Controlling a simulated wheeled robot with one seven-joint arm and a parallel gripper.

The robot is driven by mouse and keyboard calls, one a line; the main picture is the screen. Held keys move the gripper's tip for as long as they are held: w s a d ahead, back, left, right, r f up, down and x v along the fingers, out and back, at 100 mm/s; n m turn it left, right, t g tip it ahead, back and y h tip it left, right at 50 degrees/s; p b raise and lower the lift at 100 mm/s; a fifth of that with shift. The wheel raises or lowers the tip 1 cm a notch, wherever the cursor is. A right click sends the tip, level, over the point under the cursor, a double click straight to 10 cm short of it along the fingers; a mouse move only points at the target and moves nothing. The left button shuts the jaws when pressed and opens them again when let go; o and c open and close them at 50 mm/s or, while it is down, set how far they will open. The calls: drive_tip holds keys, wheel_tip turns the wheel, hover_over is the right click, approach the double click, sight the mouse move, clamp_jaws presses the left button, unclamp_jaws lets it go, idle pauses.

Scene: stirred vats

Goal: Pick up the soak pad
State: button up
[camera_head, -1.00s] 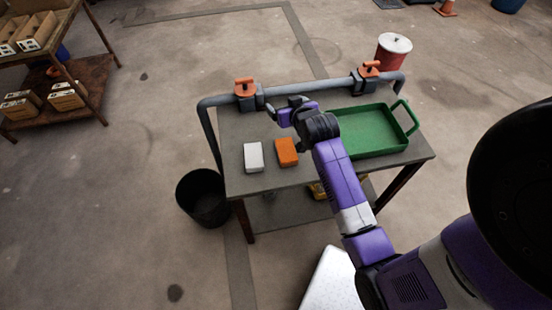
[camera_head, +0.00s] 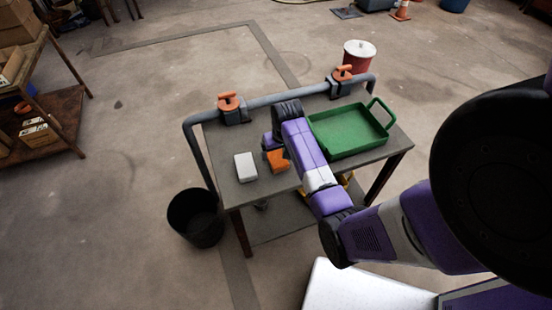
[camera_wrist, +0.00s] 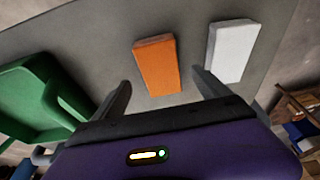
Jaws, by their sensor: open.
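Two small blocks lie side by side on the grey workbench (camera_head: 225,142): an orange one (camera_head: 279,161) and a white one (camera_head: 245,167). Either may be the soak pad; nothing marks which. In the wrist view the orange block (camera_wrist: 156,65) lies ahead, between the lines of my two fingers, and the white block (camera_wrist: 232,50) lies to its right, past the right finger. My gripper (camera_wrist: 163,84) is open and empty, apart from both blocks. In the head view my gripper and wrist are over the orange block and hide part of it.
A green tray (camera_head: 385,139) with handles stands on the bench right of my arm. A grey pipe (camera_head: 264,101) with two orange-handled valves runs along the far edge. A black bucket (camera_head: 196,218) stands on the floor at left, a red drum (camera_head: 360,62) behind the bench.

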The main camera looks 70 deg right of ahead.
sight(277, 156)
drive_tip(key=shift+x, duration=1.95)
drive_tip(key=c, duration=1.6)
wheel_tip(277, 156, up, 20)
drive_tip(key=shift+r, duration=0.1)
